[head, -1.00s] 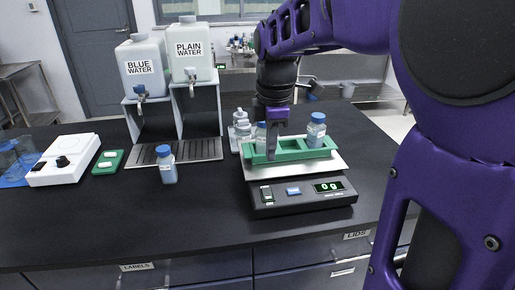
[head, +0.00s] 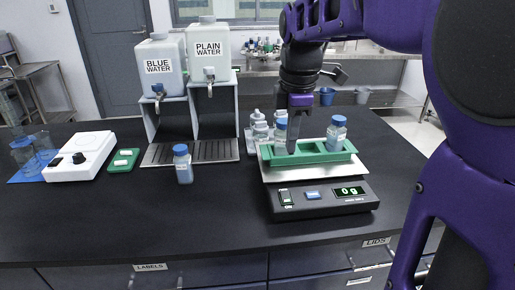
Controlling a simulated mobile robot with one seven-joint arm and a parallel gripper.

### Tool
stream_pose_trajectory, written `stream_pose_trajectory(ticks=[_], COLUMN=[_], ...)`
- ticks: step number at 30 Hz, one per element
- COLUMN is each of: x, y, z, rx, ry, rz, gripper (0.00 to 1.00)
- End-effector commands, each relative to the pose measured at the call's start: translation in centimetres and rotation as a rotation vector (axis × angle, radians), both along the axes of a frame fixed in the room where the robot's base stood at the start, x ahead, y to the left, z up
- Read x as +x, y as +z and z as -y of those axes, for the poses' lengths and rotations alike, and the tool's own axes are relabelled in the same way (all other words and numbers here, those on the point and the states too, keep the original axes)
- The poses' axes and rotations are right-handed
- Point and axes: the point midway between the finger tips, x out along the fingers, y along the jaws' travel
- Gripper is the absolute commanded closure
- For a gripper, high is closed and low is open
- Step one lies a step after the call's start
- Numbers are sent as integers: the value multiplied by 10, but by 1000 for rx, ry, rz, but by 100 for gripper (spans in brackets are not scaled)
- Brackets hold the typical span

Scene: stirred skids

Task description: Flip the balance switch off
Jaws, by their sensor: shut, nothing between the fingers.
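The balance (head: 330,205) stands at the front right of the black bench, with a lit display (head: 349,191) that reads 0 g. A small rocker switch (head: 286,198) is on the left of its front panel, beside a blue button (head: 312,194). The rocker's exact tilt is too small to tell. My gripper (head: 292,148) points down, shut and empty, over the left part of the green rack (head: 313,157) on the balance's pan. It is above and behind the switch, apart from it. Whether the fingertips touch the rack cannot be told.
Another bottle (head: 183,165) stands on the bench left of the balance. Two water dispensers (head: 208,50) stand behind a drip tray (head: 190,152). The bench front left of the balance is clear.

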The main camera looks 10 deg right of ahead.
Motion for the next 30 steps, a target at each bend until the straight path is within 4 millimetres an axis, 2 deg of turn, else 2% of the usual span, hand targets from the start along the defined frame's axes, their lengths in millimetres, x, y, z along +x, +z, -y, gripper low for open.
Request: stream_pose_trajectory(ticks=[17, 23, 30], x=[0, 3, 9], y=[-2, -28, -80], z=[4, 3, 3], rx=[1, 0, -1], ry=[1, 1, 2], rz=[1, -4, -3], gripper=[100, 100, 100])
